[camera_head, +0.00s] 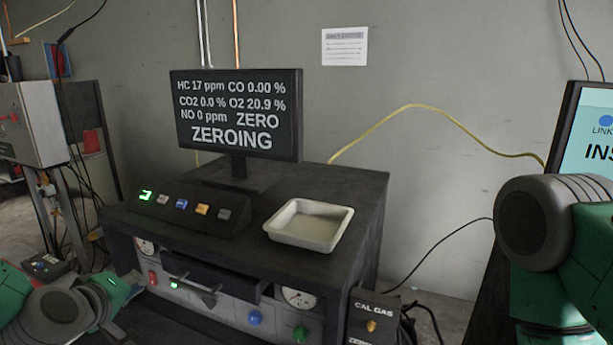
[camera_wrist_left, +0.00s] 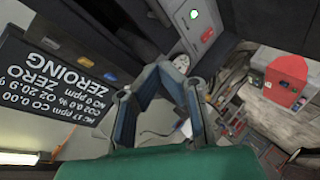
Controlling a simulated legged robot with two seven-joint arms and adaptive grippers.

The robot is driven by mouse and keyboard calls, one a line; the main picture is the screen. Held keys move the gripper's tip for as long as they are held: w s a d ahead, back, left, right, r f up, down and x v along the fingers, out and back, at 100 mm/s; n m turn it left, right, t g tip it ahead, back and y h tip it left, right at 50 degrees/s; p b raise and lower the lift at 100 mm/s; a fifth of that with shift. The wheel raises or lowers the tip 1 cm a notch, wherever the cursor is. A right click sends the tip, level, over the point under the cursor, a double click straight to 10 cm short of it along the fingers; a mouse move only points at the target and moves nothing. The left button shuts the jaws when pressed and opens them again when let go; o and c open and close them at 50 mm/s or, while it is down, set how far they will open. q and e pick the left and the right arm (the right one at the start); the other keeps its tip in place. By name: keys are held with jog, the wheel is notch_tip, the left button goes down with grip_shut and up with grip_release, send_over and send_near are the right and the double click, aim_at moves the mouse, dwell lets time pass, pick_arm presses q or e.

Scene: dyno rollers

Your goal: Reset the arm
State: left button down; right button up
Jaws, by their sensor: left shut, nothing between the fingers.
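My left arm comes in at the lower left of the head view. Its gripper (camera_head: 126,290) is low in front of the left side of the black analyzer bench (camera_head: 345,210). In the left wrist view the two fingers (camera_wrist_left: 164,68) angle in toward each other, shut with nothing held. My right arm (camera_head: 545,240) fills the lower right of the head view as a grey joint and green link; its gripper is out of frame.
A monitor (camera_head: 236,113) reading ZEROING, a button box (camera_head: 185,212) with a lit green display and a white tray (camera_head: 308,225) stand on the bench. A CAL GAS box (camera_head: 374,317) sits at its lower right. A second screen (camera_head: 590,140) is at the right edge.

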pick_arm(q)
jog(key=s+d+f+m+g, duration=0.1)
jog(key=s+f+g, duration=0.1)
jog(key=s+f, duration=0.2)
jog(key=s+d+f+m+g, duration=0.2)
jog(key=s+f, duration=0.3)
jog(key=f, duration=0.2)
jog(key=s+d+f+m+g+h, duration=0.1)
jog(key=s+f+m+g, duration=0.1)
jog(key=s+f, duration=0.3)
jog(key=shift+d+f, duration=0.25)
jog(key=shift+f, duration=0.25)
jog(key=s+a+f+m+g+y+b, duration=0.1)
jog(key=s+f+m+g, duration=0.3)
jog(key=s, duration=0.7)
jog(key=s+f+m+g, duration=0.25)
jog(key=s+f, duration=0.45)
jog(key=s, duration=0.4)
notch_tip(320, 180, down, 12)
jog(key=w+b, duration=0.2)
jog(key=b, duration=1.1)
jog(key=shift+w+d+f+b, duration=0.2)
jog(key=shift+d+f+b, duration=0.1)
jog(key=shift+d, duration=0.15)
jog(key=shift+r+t, duration=0.1)
jog(key=shift+t, duration=0.15)
jog(key=shift+w, duration=0.1)
